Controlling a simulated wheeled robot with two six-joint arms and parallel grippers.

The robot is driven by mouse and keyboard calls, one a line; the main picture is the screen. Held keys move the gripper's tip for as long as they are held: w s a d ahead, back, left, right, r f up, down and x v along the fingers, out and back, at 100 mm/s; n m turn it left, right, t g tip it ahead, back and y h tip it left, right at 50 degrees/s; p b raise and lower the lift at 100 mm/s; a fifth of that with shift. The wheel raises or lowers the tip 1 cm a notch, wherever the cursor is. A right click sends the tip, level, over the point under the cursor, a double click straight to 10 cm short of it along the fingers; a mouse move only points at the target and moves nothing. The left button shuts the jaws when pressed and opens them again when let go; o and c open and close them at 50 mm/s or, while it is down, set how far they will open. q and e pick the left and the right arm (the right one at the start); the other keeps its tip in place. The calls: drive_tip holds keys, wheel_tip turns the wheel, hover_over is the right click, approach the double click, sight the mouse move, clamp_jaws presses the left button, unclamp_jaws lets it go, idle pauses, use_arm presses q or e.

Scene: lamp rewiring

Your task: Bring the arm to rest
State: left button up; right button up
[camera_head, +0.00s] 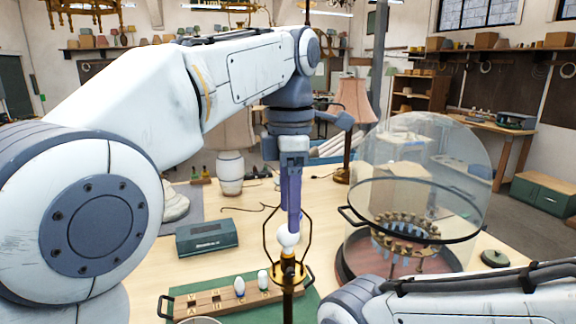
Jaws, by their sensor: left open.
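My left arm comes in from the left and arches over the table, with its wrist hanging down near the middle. My left gripper (292,228) points down and is open, its fingers seen nearly edge-on. A white bulb (288,241) sits upright on a brass lamp stem (288,273), inside a thin harp frame. The fingertips are right above or beside the bulb; I cannot tell whether they touch it. My right arm shows only as a link at the bottom right, and its gripper is out of view.
A wooden bulb holder (215,300) lies on a green mat at the front left. A grey-green box (207,238) is behind it. A large glass dome (465,160) covers a round rack at right. A lamp with a pink shade (352,101) stands behind.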

use_arm(q)
drive_tip(key=s+a+f+m+b, duration=0.2)
drive_tip(key=s+f+m+b, duration=0.1)
drive_tip(key=s+f+m, duration=0.7)
drive_tip(key=s+a+f+m+h+b, duration=0.1)
drive_tip(key=s+a+f+m+b, duration=0.2)
drive_tip(key=s+f+m, duration=0.8)
wheel_tip(320, 180, down, 8)
drive_tip(key=m, duration=0.6)
drive_tip(key=shift+m, duration=0.3)
use_arm(e)
wheel_tip(320, 180, down, 6)
drive_tip(key=shift+s+r, duration=0.1)
drive_tip(key=shift+s, duration=0.05)
